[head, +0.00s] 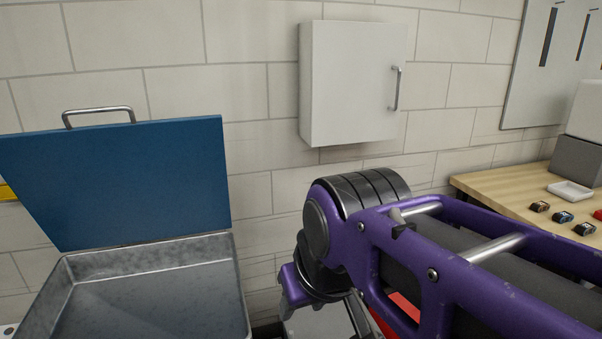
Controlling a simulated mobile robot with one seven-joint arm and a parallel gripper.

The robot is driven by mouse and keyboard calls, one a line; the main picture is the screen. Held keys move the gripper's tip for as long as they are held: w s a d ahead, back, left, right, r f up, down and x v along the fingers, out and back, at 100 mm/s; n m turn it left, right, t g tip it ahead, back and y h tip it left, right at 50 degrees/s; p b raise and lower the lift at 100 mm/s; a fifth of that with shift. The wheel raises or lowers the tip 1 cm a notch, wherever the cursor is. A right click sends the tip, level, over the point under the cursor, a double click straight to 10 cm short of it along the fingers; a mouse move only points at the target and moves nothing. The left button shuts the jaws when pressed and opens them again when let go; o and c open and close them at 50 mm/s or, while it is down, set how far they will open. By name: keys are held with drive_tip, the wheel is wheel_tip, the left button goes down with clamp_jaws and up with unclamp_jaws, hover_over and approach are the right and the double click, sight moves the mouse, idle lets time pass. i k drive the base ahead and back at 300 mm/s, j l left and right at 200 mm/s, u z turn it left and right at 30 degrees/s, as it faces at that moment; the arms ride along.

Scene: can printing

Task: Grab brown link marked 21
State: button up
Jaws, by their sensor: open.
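Several small dark blocks lie on the wooden worktop at the right edge of the head view. One has a brownish-orange top (540,206), one a bluish top (563,216), and one a dark top with an orange-brown tint (585,229). A red piece (598,214) is cut off by the frame edge. No number can be read on any of them, so I cannot tell which is marked 21. My purple arm crosses the lower right and bends downward at the middle. My gripper does not show.
The wooden worktop (490,186) bears a white tray (570,191) and a grey-and-white box (578,160). A metal bin (240,290) with its blue lid (120,180) raised stands at left. A white cabinet (350,85) hangs on the wall. My arm hides the worktop's near part.

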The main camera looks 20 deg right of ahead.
sight(541, 206)
drive_tip(key=z, duration=2.15)
drive_tip(key=i+l+z, duration=0.25)
drive_tip(key=i, duration=0.2)
drive_tip(key=i+l+z, duration=0.25)
drive_tip(key=i, duration=0.25)
drive_tip(key=i+z, duration=0.25)
drive_tip(key=i, duration=0.2)
drive_tip(key=i+l+u, duration=0.1)
drive_tip(key=i+u, duration=0.35)
drive_tip(key=i+l+u, duration=0.25)
drive_tip(key=u, duration=0.2)
drive_tip(key=i, duration=0.1)
